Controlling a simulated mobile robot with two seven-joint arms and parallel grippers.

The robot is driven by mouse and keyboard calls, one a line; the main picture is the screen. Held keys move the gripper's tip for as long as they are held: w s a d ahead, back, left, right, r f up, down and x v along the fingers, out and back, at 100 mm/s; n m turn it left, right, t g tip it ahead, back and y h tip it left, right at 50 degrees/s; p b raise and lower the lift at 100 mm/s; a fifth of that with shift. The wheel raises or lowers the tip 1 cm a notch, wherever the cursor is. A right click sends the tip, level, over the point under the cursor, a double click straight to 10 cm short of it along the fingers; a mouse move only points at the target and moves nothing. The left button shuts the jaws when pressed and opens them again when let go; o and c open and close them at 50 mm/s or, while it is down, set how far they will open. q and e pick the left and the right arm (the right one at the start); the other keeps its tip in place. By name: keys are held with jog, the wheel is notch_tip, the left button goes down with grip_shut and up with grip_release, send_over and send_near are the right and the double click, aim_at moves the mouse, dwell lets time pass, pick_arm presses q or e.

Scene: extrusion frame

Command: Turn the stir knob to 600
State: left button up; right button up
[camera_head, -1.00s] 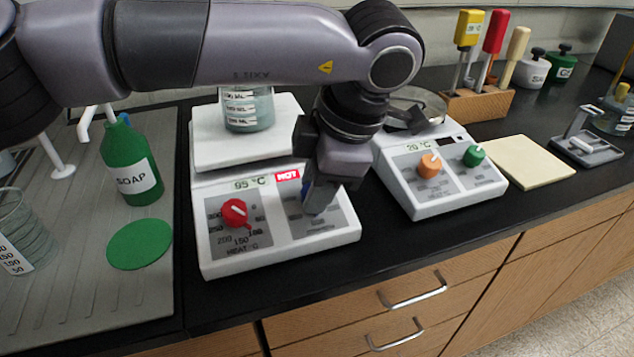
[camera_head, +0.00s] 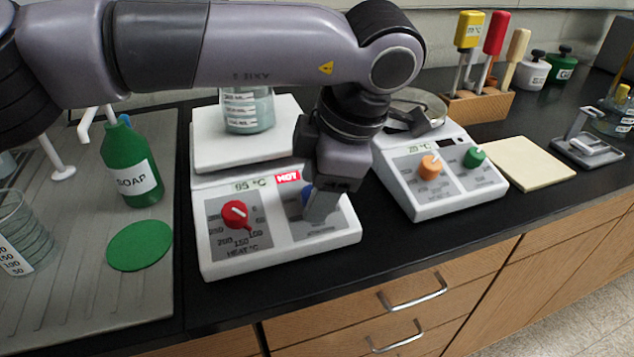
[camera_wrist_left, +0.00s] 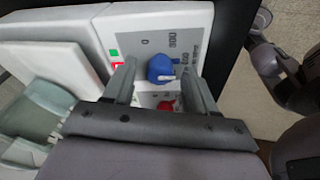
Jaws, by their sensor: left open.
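The near hotplate (camera_head: 213,253) is white with a grey front panel. It has a red heat knob (camera_head: 236,214) on the left and a blue stir knob (camera_head: 307,194) on the right, the latter mostly hidden by my left gripper (camera_head: 322,204). In the left wrist view the blue stir knob (camera_wrist_left: 158,66) sits between the spread fingers of my left gripper (camera_wrist_left: 157,85). Gaps seem to show at both sides; contact is unclear. The knob's white mark points to the right and slightly down in that view. Its dial numbers are too blurred to read surely. My right gripper is not seen.
A beaker (camera_head: 248,108) stands on the near hotplate's top, beside a lit HOT sign. A second hotplate (camera_head: 445,203) with orange and green knobs is to the right. A green soap bottle (camera_head: 131,165) stands left. The black counter in front is clear.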

pick_arm(q)
jog(key=v, duration=0.7)
